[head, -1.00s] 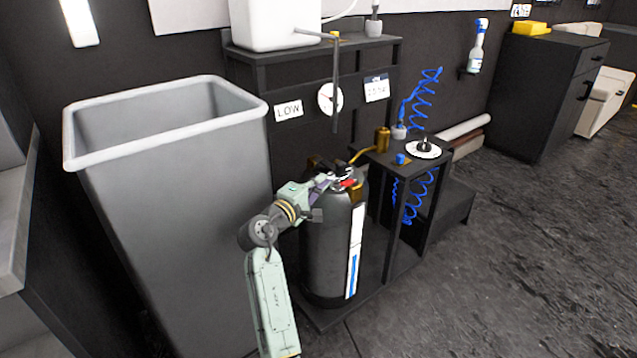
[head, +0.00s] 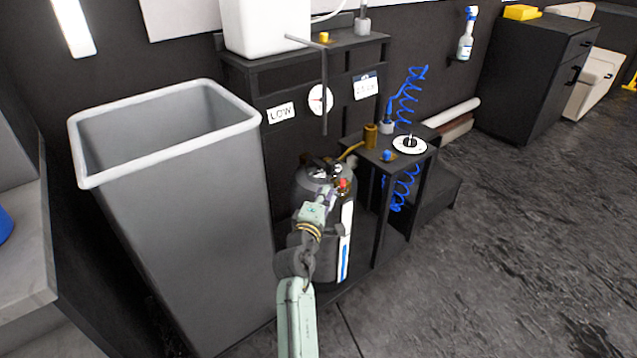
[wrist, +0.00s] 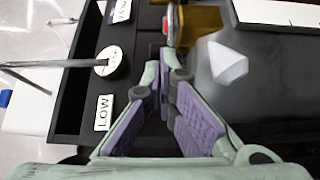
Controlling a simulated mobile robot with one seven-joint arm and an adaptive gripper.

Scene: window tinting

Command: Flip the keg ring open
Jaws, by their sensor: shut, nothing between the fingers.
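The dark keg (head: 308,245) stands upright on a low black base, right of a tall grey bin. Its top (head: 312,172) carries a small red part (head: 342,183) and brass fittings, partly behind my arm. My gripper (head: 326,190) is at the keg's top, just left of the red part. In the wrist view my gripper (wrist: 160,68) has its purple-padded fingers angled together at the tips, with nothing held. The red part (wrist: 170,22) and a brass fitting (wrist: 202,22) lie just beyond the fingertips. I cannot clearly make out the ring or whether it is open.
The grey bin (head: 185,230) stands close on the left. A small black stand (head: 386,170) with a brass cylinder (head: 370,136), a white disc (head: 410,145) and a blue coiled hose (head: 404,110) is on the right. A white container (head: 262,28) sits above. Floor at right is clear.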

